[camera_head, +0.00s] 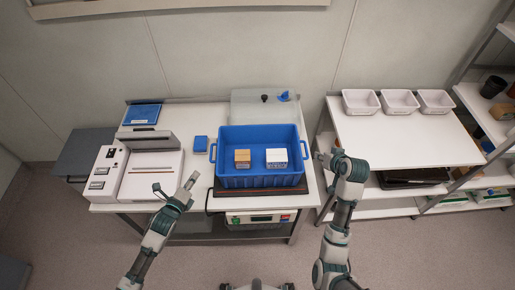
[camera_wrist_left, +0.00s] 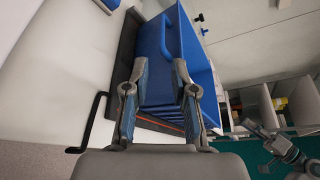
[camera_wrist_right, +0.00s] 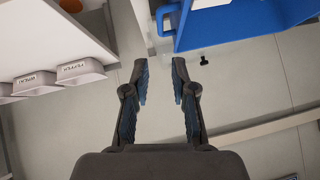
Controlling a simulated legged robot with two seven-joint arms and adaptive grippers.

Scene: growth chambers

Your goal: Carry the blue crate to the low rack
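The blue crate (camera_head: 260,180) stands upright on a dark pad on the white bench, with a tan-topped box (camera_head: 242,158) and a white box (camera_head: 276,158) inside. It has a handle at each end. My left gripper (camera_head: 191,180) is open and empty, left of the crate; the left wrist view shows the crate (camera_wrist_left: 160,75) beyond its fingers (camera_wrist_left: 156,76). My right gripper (camera_head: 322,160) is open and empty, right of the crate; the right wrist view shows the crate (camera_wrist_right: 215,25) and its handle (camera_wrist_right: 163,20) ahead of the fingers (camera_wrist_right: 159,64). The low rack (camera_head: 405,145) stands to the right.
Three white trays (camera_head: 398,102) line the rack's back edge; its front top is clear. A white machine (camera_head: 150,175) and small blue box (camera_head: 200,144) are left of the crate. A clear panel (camera_head: 262,105) is behind. A taller shelf (camera_head: 485,105) stands far right.

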